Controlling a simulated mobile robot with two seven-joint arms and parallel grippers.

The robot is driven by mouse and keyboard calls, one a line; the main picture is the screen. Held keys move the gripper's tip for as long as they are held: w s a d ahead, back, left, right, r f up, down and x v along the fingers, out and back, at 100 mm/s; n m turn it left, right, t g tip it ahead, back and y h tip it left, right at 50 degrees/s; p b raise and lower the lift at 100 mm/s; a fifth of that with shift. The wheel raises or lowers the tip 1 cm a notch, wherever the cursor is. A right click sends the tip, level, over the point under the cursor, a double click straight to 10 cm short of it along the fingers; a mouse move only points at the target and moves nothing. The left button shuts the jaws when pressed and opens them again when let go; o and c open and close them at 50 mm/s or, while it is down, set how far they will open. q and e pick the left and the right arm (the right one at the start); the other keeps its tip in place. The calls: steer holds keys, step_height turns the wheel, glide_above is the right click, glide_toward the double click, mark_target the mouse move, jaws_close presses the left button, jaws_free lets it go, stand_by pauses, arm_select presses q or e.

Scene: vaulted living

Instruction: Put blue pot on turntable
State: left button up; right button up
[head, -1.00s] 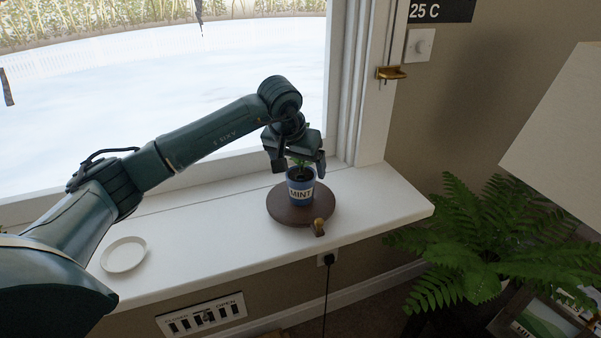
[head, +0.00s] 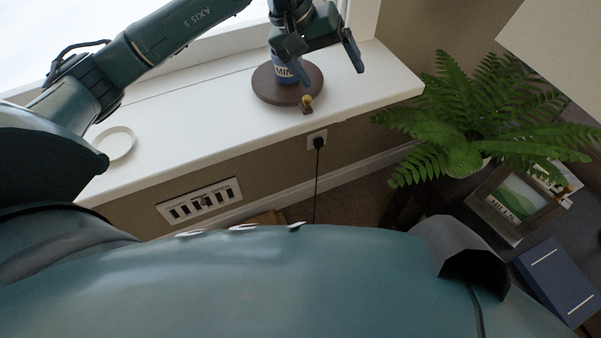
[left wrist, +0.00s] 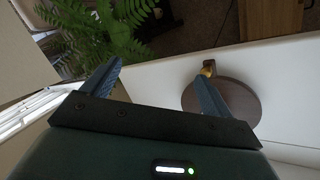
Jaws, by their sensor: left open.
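The blue pot (head: 284,71) has a white label reading "MIN" as far as it shows. It stands upright on the dark round turntable (head: 268,93) on the white windowsill. My left gripper (head: 331,74) is open and empty. It is up and to the right of the pot, and its near finger and body hide the pot's top and plant. In the left wrist view the open fingers (left wrist: 157,68) show with nothing between them. The turntable (left wrist: 240,98) lies behind the right finger there; the pot is not visible in that view. My right gripper is not in view.
A small brass-topped knob (head: 307,103) sits at the turntable's front edge. A white saucer (head: 117,143) lies on the left of the windowsill (head: 200,120). A fern (head: 465,120) and a picture frame (head: 512,203) stand at the right. The sill between saucer and turntable is clear.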

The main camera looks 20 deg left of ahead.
arm_select(q)
steer(key=s+d+r+n+t+h, duration=0.1)
steer(key=s+d+n+t+h, duration=0.15)
steer(key=d+n+h, duration=0.45)
steer(key=s+d+r+n+t+h, duration=0.1)
steer(key=s+d+n+h, duration=0.25)
steer(key=n, duration=0.65)
steer(key=s+d+n+t+h, duration=0.2)
steer(key=s+d+n+h, duration=0.25)
steer(key=n, duration=0.45)
steer(key=a+f+n+t+y, duration=0.4)
steer(key=f+n+y, duration=0.15)
steer(key=n, duration=0.85)
steer(key=a+f+n+t+y, duration=0.4)
steer(key=n+t+y, duration=0.15)
steer(key=n, duration=0.75)
steer(key=s+a+f+n+g+y, duration=0.3)
steer(key=s+f+n+g+y, duration=0.2)
steer(key=s+f+n, duration=0.4)
step_height(320, 180, down, 4)
steer(key=n+g, duration=0.1)
steer(key=n, duration=0.4)
steer(key=shift+s, duration=0.35)
steer(key=shift+s+f, duration=0.1)
steer(key=shift+f, duration=0.05)
